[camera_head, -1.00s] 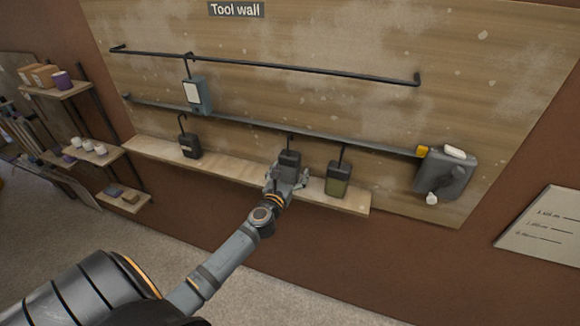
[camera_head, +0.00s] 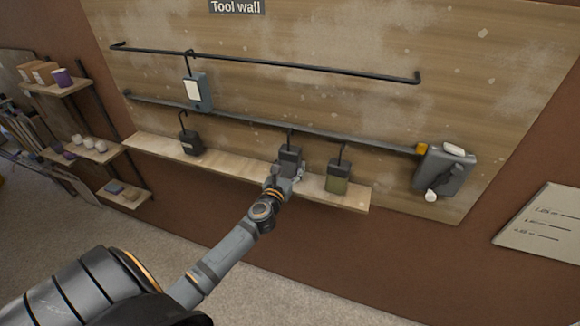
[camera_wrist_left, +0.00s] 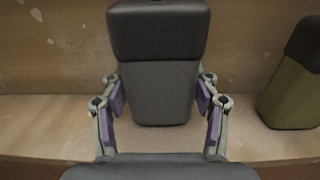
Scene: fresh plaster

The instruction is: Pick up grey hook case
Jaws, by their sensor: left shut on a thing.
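The grey hook case (camera_head: 290,157) is upright in front of the tool wall, with its hook rising to the lower rail (camera_head: 240,117). In the left wrist view the case (camera_wrist_left: 157,75) fills the middle, dark grey with a darker lid. My left gripper (camera_head: 286,176) reaches it from below and in front. In the left wrist view the gripper's two purple-padded fingers (camera_wrist_left: 160,102) are shut on the sides of the case. The case's back and the hook's contact with the rail are hard to make out. My right gripper is not in view.
An olive and black hook case (camera_head: 338,178) is close on the right, and a black one (camera_head: 190,142) stands left. A blue-grey case (camera_head: 197,92) hangs from the upper rail (camera_head: 270,66). A wooden ledge (camera_head: 235,170) runs below. A grey tool box (camera_head: 447,170) is at right.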

